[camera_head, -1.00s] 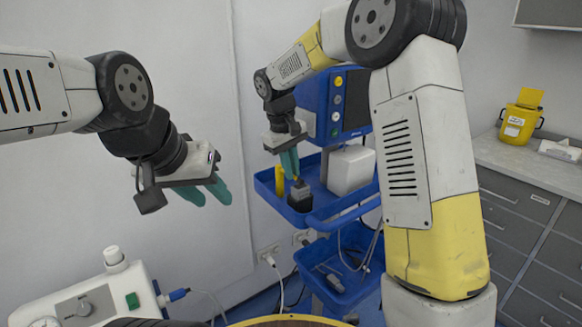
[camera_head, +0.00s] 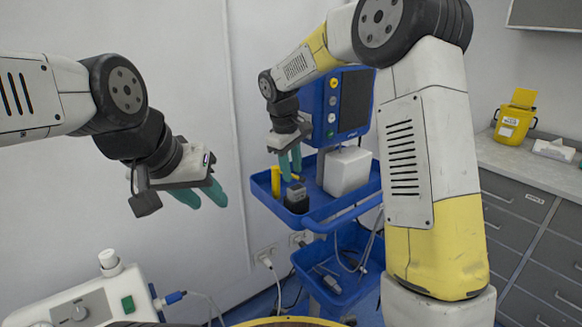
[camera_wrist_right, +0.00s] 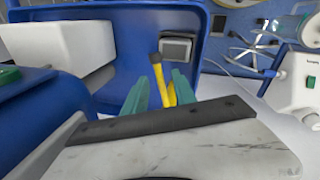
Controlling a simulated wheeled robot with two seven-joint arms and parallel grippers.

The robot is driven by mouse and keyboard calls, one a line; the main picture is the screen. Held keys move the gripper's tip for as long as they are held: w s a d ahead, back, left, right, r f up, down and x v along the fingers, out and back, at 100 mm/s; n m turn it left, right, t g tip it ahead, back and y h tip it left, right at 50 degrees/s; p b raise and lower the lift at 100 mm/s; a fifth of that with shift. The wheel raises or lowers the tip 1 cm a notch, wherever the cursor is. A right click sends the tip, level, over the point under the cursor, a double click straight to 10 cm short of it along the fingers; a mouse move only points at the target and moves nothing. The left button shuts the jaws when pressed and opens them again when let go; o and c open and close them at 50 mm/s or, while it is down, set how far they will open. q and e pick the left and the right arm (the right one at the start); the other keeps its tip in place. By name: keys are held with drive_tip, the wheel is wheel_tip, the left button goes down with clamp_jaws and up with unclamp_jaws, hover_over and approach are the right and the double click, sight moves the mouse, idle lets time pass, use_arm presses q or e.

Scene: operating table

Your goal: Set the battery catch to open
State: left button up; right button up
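A dark block with a grey top (camera_head: 297,198), which looks like the battery, stands on the blue cart tray (camera_head: 262,190). In the right wrist view a grey-framed block with a dark face (camera_wrist_right: 178,48) sits in the blue tray. I cannot make out the catch or its setting. My right gripper (camera_head: 290,161) is above the block, its green fingers apart. In the right wrist view the fingers (camera_wrist_right: 160,90) are also apart, with a yellow, black-ended piece (camera_wrist_right: 158,74) showing between them; I see no grip on it. My left gripper (camera_head: 201,194) hangs open and empty at the left.
A white device (camera_head: 83,306) is at lower left. A drawer counter (camera_head: 540,175) is at right.

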drive_tip(key=shift+r, duration=0.1)
wheel_tip(320, 180, up, 8)
drive_tip(key=s+a, duration=0.1)
drive_tip(key=shift+f, duration=0.25)
drive_tip(key=shift+s, duration=0.1)
